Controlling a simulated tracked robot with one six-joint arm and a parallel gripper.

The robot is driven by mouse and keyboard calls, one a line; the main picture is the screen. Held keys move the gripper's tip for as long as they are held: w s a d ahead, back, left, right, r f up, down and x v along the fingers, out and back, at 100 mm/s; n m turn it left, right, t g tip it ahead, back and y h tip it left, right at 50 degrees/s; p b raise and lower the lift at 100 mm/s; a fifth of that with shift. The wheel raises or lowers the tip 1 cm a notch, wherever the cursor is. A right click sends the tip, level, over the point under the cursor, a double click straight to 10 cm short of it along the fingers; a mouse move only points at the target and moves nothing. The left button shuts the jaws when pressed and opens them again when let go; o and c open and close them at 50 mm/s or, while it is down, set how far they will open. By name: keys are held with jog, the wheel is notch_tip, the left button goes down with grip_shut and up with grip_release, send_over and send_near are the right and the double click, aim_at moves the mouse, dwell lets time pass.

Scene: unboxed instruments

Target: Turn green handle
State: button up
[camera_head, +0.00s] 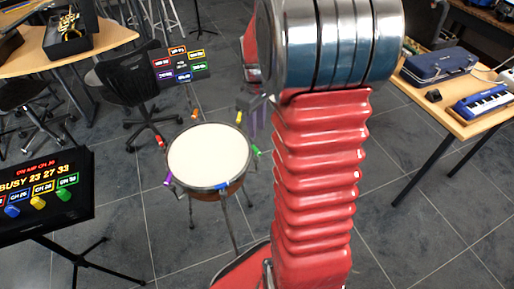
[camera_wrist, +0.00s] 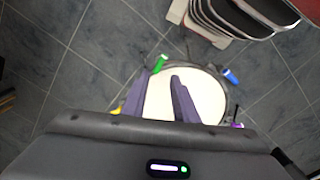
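A drum (camera_head: 208,155) with a white head stands on thin legs in the middle of the head view, with small coloured handles around its rim. The green handle (camera_head: 257,151) is on its right side. In the wrist view the green handle (camera_wrist: 159,63) sits at the drum's rim, just past the tip of the left finger. My gripper (camera_wrist: 161,76) is open and empty, its two purple fingers apart over the white drum head (camera_wrist: 158,100). In the head view my gripper (camera_head: 258,131) points down near the green handle. I cannot tell whether they touch.
A black stand panel (camera_head: 75,222) with coloured knobs is at left. A labelled display (camera_head: 181,66) stands behind the drum. A black chair (camera_head: 125,80) is at back left. Tiled floor around the drum is open.

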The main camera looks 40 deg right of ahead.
aim_at(256, 149)
notch_tip(256, 149, down, 11)
jog(key=shift+f, duration=0.15)
dwell(0.4)
jog(key=shift+c, duration=0.2)
grip_shut()
